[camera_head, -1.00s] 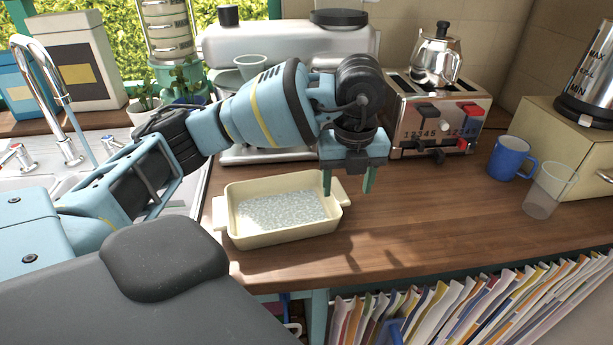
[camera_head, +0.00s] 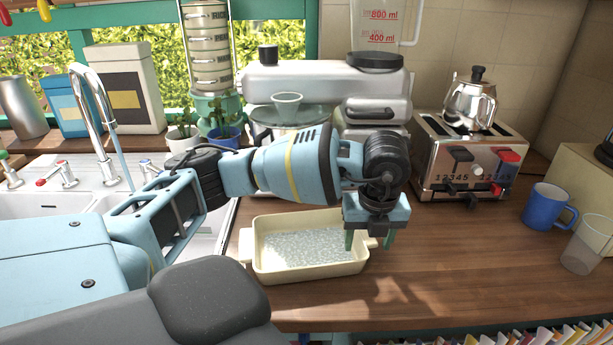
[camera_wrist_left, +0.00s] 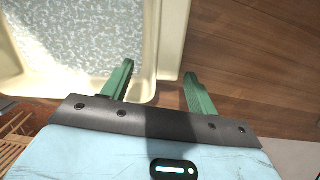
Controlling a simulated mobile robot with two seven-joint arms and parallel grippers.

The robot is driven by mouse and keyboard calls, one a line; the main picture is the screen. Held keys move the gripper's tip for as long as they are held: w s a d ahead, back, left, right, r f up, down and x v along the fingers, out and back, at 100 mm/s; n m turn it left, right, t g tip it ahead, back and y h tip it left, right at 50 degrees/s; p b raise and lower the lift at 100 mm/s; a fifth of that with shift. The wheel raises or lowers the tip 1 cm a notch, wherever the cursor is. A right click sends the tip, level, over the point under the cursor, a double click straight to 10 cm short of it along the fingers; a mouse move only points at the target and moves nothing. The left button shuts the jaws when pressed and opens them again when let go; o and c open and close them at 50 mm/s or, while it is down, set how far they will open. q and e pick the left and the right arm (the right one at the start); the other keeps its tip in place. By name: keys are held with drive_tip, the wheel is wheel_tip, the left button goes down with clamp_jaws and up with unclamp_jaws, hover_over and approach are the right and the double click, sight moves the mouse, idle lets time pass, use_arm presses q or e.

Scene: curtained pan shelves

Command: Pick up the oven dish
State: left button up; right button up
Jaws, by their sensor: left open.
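The oven dish (camera_head: 312,272) is cream and rectangular, with a handle at each end and a speckled grey-white inside. It sits upright on the wooden counter. My left gripper (camera_head: 369,240) is open at the dish's right end, pointing down. In the left wrist view, the dish's end wall and handle (camera_wrist_left: 172,45) show between the open fingers (camera_wrist_left: 159,70). One finger is over the inside of the dish, the other over the counter outside it. I cannot tell whether either finger touches the dish. My right gripper is not in view.
A toaster (camera_head: 468,160) with a metal teapot stands behind to the right. A blue mug (camera_head: 546,207) and a clear cup (camera_head: 586,245) stand at the right. The sink (camera_head: 60,205) lies left of the dish. The counter (camera_head: 450,265) right of the dish is clear.

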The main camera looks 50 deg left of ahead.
use_arm(q)
wheel_tip(320, 180, down, 2)
drive_tip(key=shift+w+a, duration=0.1)
drive_tip(key=shift+r, duration=0.15)
clamp_jaws()
idle(0.3)
